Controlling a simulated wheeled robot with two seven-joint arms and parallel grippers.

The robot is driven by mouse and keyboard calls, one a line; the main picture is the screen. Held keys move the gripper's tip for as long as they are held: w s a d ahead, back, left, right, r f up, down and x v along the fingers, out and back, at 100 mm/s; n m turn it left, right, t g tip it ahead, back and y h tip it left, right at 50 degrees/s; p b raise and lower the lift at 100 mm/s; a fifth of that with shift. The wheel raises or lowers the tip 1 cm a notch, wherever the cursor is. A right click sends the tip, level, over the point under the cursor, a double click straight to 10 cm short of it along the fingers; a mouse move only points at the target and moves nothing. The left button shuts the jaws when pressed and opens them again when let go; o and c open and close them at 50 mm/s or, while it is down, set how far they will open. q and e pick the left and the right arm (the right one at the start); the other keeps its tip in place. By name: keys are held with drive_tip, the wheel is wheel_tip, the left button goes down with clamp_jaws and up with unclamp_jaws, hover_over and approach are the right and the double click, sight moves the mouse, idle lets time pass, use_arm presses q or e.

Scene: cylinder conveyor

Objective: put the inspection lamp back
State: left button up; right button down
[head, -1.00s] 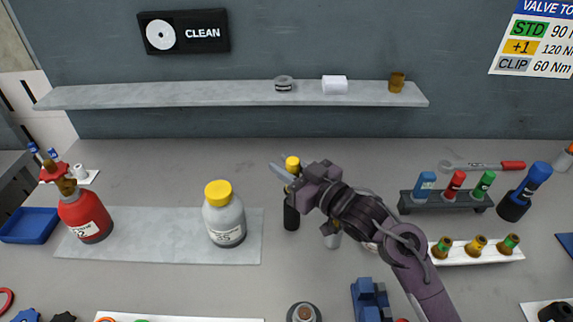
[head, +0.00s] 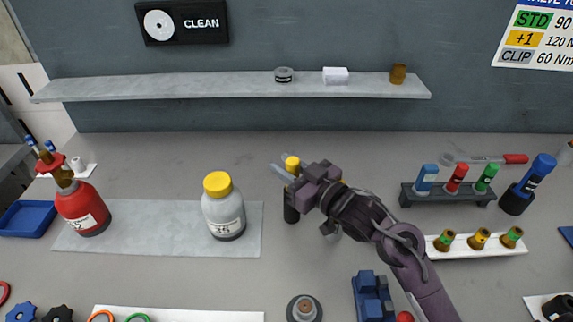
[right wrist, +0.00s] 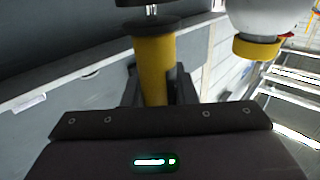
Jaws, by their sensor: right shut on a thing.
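A yellow and black upright cylinder, which I take for the inspection lamp (head: 292,163), is between the jaws of my right gripper (head: 287,178). In the right wrist view its yellow body (right wrist: 154,70) sits between the fingers, with a dark collar and a short shiny piece beyond. In the head view a black cylindrical part (head: 291,208) shows under the jaws. I cannot tell whether it belongs to the lamp or is a separate holder, nor whether it touches the table. My left gripper is out of view.
A grey bottle with yellow cap (head: 223,208) stands left of the gripper on a pale mat (head: 150,240). A red cylinder (head: 83,208) is further left. Right are a dark rack of coloured tubes (head: 448,197), a blue tool in a black cup (head: 528,185) and a shelf (head: 200,88) behind.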

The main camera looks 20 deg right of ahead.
drive_tip(key=shift+f, duration=0.5)
drive_tip(key=c, duration=1.1)
unclamp_jaws()
drive_tip(key=shift+r, duration=0.15)
wheel_tip(320, 180, up, 6)
drive_tip(key=p, duration=0.6)
drive_tip(key=shift+f, duration=0.2)
